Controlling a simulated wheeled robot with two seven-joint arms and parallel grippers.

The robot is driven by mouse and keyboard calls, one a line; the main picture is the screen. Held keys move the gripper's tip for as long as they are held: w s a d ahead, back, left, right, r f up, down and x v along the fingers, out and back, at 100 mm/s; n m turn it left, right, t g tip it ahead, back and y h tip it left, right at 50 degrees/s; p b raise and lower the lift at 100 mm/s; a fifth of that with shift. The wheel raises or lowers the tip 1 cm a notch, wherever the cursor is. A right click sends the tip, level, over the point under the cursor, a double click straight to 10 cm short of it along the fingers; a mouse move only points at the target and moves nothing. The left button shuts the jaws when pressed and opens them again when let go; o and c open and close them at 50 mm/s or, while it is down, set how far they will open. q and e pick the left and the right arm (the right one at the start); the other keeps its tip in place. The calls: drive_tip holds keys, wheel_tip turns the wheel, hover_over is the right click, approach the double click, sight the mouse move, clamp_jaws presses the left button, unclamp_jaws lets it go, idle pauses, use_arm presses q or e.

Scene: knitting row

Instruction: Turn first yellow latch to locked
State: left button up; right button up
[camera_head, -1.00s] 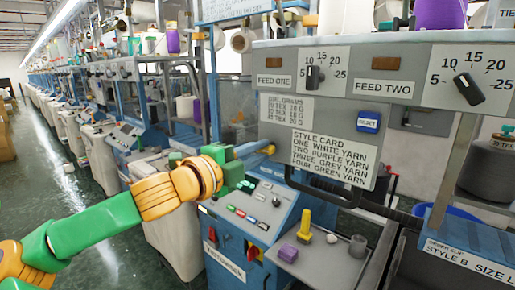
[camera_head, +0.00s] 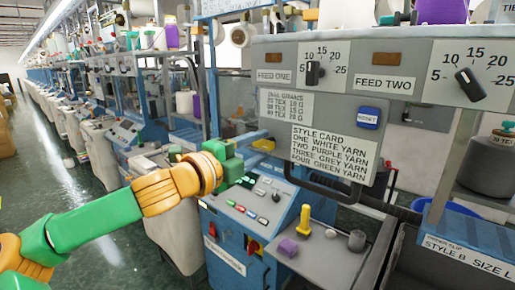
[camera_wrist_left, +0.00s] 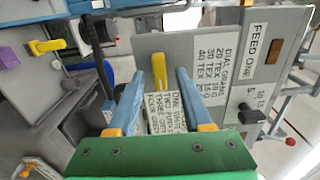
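A yellow latch (camera_wrist_left: 159,72) stands on the grey panel with the dial-grams and style-card labels in the left wrist view. In the head view it shows only as a small yellow bit (camera_head: 264,145) at the panel's left edge, mostly hidden by my fingers. My left gripper (camera_head: 266,147) is open, with its two blue fingers apart. In the left wrist view the latch appears between the fingertips (camera_wrist_left: 161,80), with a gap on each side. Whether the tips reach as deep as the latch is hard to tell. My right gripper is not in view.
A second yellow upright piece (camera_head: 305,221) and a purple block (camera_head: 288,247) stand on the small grey shelf below. A dark curved handle (camera_head: 325,189) runs under the panel. A control box with coloured buttons (camera_head: 240,209) sits below my gripper.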

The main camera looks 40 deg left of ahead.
use_arm(q)
drive_tip(key=shift+s, duration=0.1)
drive_tip(key=s+b, duration=0.2)
drive_tip(key=b, duration=0.1)
drive_tip(key=shift+s+a+f, duration=0.2)
drive_tip(key=shift+s+f, duration=0.1)
drive_tip(key=shift+s, duration=0.1)
drive_tip(key=b, duration=0.1)
approach(261, 148)
drive_tip(key=w, duration=0.1)
drive_tip(key=shift+w+d+r, duration=0.15)
drive_tip(key=shift+w+r, duration=0.1)
drive_tip(key=shift+w, duration=0.1)
